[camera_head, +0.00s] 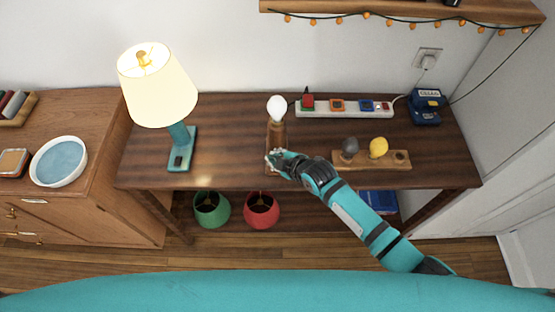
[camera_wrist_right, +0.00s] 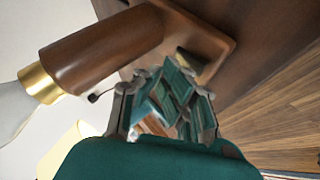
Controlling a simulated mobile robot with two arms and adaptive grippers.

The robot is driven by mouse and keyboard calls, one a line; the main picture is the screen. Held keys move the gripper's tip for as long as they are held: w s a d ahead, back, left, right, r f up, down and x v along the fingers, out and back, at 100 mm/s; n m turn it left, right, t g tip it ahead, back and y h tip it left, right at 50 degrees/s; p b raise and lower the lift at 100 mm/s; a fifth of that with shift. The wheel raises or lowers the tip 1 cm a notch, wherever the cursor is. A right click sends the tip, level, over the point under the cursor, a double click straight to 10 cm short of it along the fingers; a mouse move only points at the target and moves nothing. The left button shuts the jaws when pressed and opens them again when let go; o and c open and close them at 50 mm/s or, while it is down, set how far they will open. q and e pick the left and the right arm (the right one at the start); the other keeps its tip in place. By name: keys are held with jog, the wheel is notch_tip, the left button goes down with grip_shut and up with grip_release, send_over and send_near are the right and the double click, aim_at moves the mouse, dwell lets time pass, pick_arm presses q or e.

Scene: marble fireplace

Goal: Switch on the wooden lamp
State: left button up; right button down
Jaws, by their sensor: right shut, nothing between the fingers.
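The wooden lamp (camera_head: 277,130) stands on the dark wooden table, with a bare white bulb (camera_head: 276,108) on top and no shade. In the right wrist view its brown wooden stem (camera_wrist_right: 105,48), brass collar (camera_wrist_right: 38,84) and bulb (camera_wrist_right: 12,110) show at the left. Its base (camera_wrist_right: 215,42) lies beyond the fingers, with a small dark piece, possibly the switch (camera_wrist_right: 190,62), near the fingertips. My right gripper (camera_head: 274,160) is shut and empty, low over the front of the base. Whether it touches the base I cannot tell. My left gripper is not in view.
A teal lamp (camera_head: 181,140) with a glowing cream shade stands at left. A power strip (camera_head: 318,111) lies behind. A wooden holder (camera_head: 365,164) with a grey and a yellow bulb is at right. Green (camera_head: 211,209) and red (camera_head: 261,209) shades sit below.

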jog(key=shift+f+b, duration=0.3)
jog(key=shift+f, duration=0.1)
dwell(0.3)
jog(key=shift+r, duration=0.1)
jog(key=shift+s+r+p, duration=0.1)
jog(key=shift+r+p, duration=0.65)
jog(key=shift+p, duration=0.15)
jog(key=r+p, duration=0.5)
jog(key=shift+s, duration=0.35)
